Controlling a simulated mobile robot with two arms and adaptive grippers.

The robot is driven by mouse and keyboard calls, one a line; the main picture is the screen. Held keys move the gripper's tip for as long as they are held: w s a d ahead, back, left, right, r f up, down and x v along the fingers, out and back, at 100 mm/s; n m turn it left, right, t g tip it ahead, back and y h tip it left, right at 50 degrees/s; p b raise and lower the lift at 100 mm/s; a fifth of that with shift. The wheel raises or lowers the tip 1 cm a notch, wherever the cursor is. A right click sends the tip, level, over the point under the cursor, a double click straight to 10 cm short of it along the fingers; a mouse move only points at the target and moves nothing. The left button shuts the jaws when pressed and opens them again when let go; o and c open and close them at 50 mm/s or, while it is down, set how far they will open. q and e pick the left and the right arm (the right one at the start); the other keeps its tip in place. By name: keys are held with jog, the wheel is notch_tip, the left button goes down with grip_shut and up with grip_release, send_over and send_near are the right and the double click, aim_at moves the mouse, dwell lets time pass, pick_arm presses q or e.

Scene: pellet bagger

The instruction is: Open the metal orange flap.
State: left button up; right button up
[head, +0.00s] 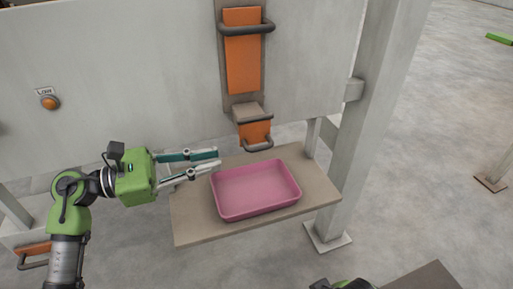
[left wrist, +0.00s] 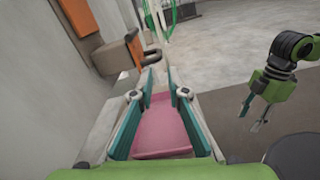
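A tall orange metal panel (head: 242,60) with a dark bar handle across its top is on the grey machine wall. Below it, a small orange flap (head: 254,132) with dark handles sits at the chute mouth; the flap also shows in the left wrist view (left wrist: 135,46). My left gripper (head: 218,160) is open and empty, left of the small flap and lower, by the pink tray's left rear corner. Its spread fingers also show in the left wrist view (left wrist: 158,78). My right gripper (left wrist: 256,114) shows in the left wrist view with its fingers apart, away from the machine.
A pink tray (head: 228,213), empty, stands on a beige shelf (head: 190,230) below the chute. A grey post (head: 365,120) rises right of the shelf. An orange button (head: 50,102) is on the wall at left. Open concrete floor lies to the right.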

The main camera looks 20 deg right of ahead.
aim_at(256, 149)
pick_arm(q)
jog(key=d, duration=1.1)
jog(key=shift+w, duration=0.25)
jog(key=shift+a, duration=0.1)
grip_shut()
